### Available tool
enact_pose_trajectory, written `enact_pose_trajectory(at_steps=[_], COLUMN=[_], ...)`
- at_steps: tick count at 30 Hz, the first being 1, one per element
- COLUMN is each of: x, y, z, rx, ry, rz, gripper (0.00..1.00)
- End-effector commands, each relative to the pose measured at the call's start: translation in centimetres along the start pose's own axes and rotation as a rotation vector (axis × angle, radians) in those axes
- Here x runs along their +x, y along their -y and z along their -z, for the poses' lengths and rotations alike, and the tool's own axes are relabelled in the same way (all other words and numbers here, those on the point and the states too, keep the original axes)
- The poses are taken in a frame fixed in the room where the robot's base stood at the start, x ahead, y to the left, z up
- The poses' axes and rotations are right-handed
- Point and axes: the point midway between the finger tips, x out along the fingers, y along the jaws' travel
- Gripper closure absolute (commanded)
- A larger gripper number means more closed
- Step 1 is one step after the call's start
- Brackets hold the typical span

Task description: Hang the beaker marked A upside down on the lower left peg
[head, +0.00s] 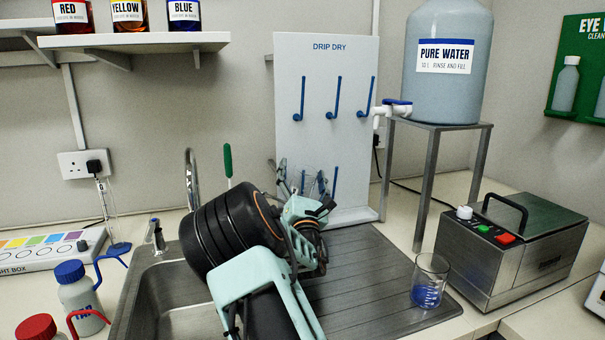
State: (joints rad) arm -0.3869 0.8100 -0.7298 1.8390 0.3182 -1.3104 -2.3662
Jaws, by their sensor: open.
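The white DRIP DRY board (345,140) stands behind the sink with blue pegs in an upper and a lower row. A clear glass beaker (309,183) is at the lower left of the board, at the lower left peg, partly hidden by my gripper (303,186). My gripper is open close around or in front of this glass; contact cannot be told. No letter is readable on it, and whether it hangs on the peg is unclear. Another beaker (430,281) with blue at its bottom stands upright on the right of the drainboard; no mark A is legible there.
The ribbed drainboard (375,280) is mostly clear. A metal stand (432,130) with a pure water tank (446,55) and tap is right of the board. A metal box unit (510,250) stands far right. Bottles (80,295) and a tall faucet (190,180) are on the left.

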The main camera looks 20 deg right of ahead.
Motion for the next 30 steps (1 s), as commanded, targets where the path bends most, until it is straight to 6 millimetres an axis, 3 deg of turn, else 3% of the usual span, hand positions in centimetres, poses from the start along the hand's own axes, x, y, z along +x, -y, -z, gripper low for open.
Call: enact_pose_trajectory(at_steps=[8,30], x=[-0.4,-5.1], y=[-0.1,-1.1], z=[-0.2,-2.2], rx=[0.000,0.001], ry=[0.000,-0.001], rz=[0.000,0.000], gripper=[0.25,0.25])
